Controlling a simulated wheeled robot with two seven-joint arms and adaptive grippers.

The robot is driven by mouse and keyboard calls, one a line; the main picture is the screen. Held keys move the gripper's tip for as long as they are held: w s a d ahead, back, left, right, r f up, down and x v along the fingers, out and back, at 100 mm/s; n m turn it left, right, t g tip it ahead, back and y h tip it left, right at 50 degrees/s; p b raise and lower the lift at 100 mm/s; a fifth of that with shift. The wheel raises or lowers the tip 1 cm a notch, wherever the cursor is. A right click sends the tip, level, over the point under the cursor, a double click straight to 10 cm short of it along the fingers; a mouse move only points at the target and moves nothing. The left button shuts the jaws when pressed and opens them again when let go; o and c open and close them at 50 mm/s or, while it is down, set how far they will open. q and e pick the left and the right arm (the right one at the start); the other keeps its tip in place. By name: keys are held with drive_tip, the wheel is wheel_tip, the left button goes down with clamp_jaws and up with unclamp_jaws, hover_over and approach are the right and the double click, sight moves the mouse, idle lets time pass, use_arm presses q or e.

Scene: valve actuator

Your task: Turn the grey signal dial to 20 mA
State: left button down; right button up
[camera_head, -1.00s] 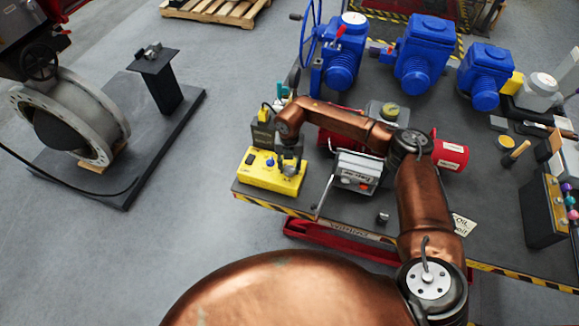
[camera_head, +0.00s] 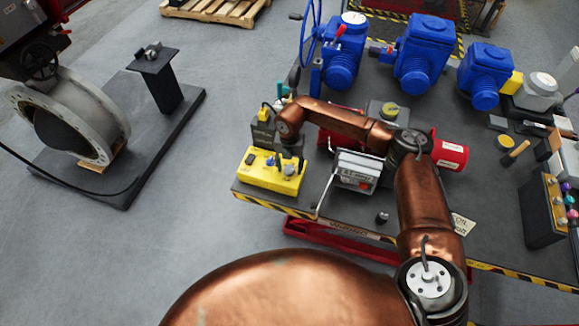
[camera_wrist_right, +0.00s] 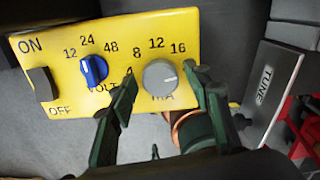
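The grey signal dial (camera_wrist_right: 160,77) sits on a yellow box (camera_head: 258,182) at the near left of the bench; the box also shows in the wrist view (camera_wrist_right: 130,32). Marks 8, 12 and 16 show around the dial, with mA below. A 20 mark is not visible, and I cannot make out the dial's pointer. My right gripper (camera_wrist_right: 160,84) is open, one finger left and one right of the dial, apparently clear of it. In the head view my right gripper (camera_head: 290,153) is over the box, small and dark. My left gripper is not in view.
A blue volt knob (camera_wrist_right: 93,70) and a black ON/OFF switch (camera_wrist_right: 42,84) share the box face. A grey device marked TUNE (camera_wrist_right: 272,88) stands close on the right. Blue actuators (camera_head: 420,50) stand at the back.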

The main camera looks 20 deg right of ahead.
sight(289, 168)
drive_tip(key=shift+o, duration=0.2)
wheel_tip(289, 168, up, 12)
idle(0.6)
idle(0.3)
